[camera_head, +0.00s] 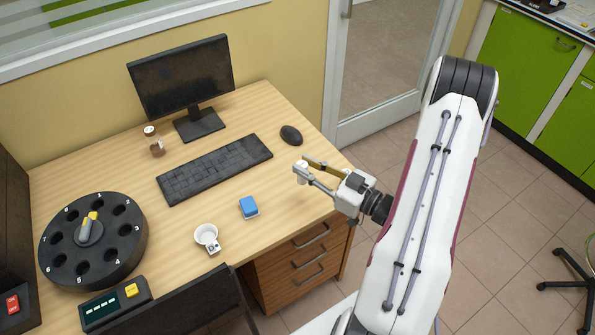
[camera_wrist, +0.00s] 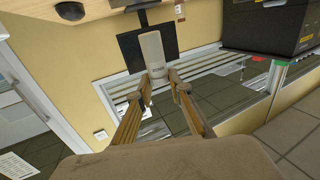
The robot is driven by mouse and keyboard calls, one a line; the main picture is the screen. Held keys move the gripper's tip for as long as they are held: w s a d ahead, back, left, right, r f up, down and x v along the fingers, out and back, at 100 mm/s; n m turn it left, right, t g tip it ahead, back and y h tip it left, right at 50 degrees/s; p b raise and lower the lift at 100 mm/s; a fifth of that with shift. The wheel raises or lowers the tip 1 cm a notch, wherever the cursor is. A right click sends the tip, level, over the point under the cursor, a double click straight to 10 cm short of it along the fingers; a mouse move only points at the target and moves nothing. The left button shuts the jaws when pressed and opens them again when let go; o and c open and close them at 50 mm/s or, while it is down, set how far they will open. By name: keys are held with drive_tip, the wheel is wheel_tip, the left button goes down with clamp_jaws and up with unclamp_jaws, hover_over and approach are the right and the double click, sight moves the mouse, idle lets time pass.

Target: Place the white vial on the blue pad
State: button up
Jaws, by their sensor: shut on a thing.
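The white vial is a small pale cylinder with a dark printed label; it shows in the wrist view (camera_wrist: 152,52) and at the fingertips in the head view (camera_head: 299,168). My gripper (camera_head: 305,174) is shut on it, with one finger on each side at the tips in the wrist view (camera_wrist: 162,82). My gripper holds the vial in the air by the table's right side, to the right of the blue pad. The blue pad (camera_head: 249,206) is a small blue block with a pale base, lying on the wooden table right of the white cup. Nothing lies on it.
On the table (camera_head: 180,235) are a keyboard (camera_head: 215,170), a monitor (camera_head: 182,80), a mouse (camera_head: 291,135), a white cup (camera_head: 206,234), a brown jar (camera_head: 155,143) and a black numbered carousel (camera_head: 118,214). A control box (camera_head: 115,303) is at the front. Bare wood surrounds the pad.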

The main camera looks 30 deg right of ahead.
drive_tip(key=w+a+r+n+g+y, duration=0.1)
drive_tip(key=w+a, duration=0.2)
drive_tip(key=a, duration=0.4)
drive_tip(key=w+a+r+n+y, duration=0.1)
drive_tip(key=w+a+r+y, duration=0.1)
drive_tip(key=a, duration=0.4)
drive_tip(key=shift+w+a+r+n+g+y, duration=0.15)
drive_tip(key=shift+w+a+n+g+y, duration=0.2)
drive_tip(key=shift+w, duration=0.25)
hover_over(253, 206)
drive_tip(key=shift+f, duration=2.9)
drive_tip(key=shift+f, duration=0.1)
drive_tip(key=shift+f, duration=2)
drive_tip(key=shift+f, duration=0.15)
